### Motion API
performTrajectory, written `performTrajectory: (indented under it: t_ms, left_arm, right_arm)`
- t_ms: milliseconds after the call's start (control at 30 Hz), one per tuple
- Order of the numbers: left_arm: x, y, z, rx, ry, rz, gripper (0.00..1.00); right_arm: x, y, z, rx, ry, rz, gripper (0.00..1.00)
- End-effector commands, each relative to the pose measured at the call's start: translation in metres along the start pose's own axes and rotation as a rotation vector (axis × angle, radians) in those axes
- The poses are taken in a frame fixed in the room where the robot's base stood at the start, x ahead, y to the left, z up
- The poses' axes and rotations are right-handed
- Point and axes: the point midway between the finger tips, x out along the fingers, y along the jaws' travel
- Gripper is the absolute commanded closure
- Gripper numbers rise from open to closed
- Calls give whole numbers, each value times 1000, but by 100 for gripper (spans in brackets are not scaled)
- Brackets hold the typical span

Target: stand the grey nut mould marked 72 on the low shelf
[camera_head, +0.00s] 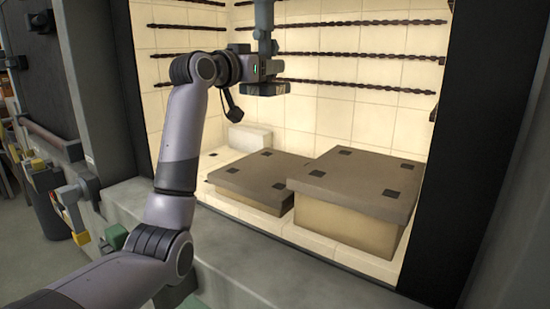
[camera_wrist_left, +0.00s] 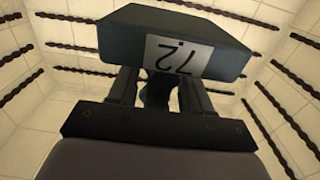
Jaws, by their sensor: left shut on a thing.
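The grey nut mould (camera_wrist_left: 170,35) is a dark block with bevelled sides and a pale plate reading 72, upside down in the left wrist view. My left gripper (camera_wrist_left: 158,88) is shut on it, with a finger on each side below the plate. In the head view my left gripper (camera_head: 265,45) is inside the pale-tiled chamber, high above the low shelf (camera_head: 262,172) and clear of it; I cannot clearly make out the mould's outline there. The low shelf is a brown-grey slab with dark square patches, bare on top. My right gripper is not in view.
A taller slab-topped block (camera_head: 355,180) stands right of the low shelf, its top bare. A white block (camera_head: 250,137) sits behind the low shelf. Dark twisted rods (camera_head: 350,55) line the walls. The chamber's dark right frame (camera_head: 470,150) and front sill (camera_head: 270,255) bound the opening.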

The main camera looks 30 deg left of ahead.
Motion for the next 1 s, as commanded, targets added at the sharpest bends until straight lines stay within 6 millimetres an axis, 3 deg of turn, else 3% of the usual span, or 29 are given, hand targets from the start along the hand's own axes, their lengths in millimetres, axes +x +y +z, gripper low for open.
performTrajectory:
  t_ms: [500, 633, 867, 1000]
  left_arm:
    - [0, 1, 118, -4, -2, 2, 99]
    - [-1, 0, 137, -2, 1, 0, 99]
    - [-1, 0, 152, -2, 2, 1, 99]
    - [0, 1, 173, -3, -2, 1, 99]
  right_arm:
    - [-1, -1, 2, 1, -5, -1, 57]
    - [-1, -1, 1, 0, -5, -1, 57]
    - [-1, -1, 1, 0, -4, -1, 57]
    - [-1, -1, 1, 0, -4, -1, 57]
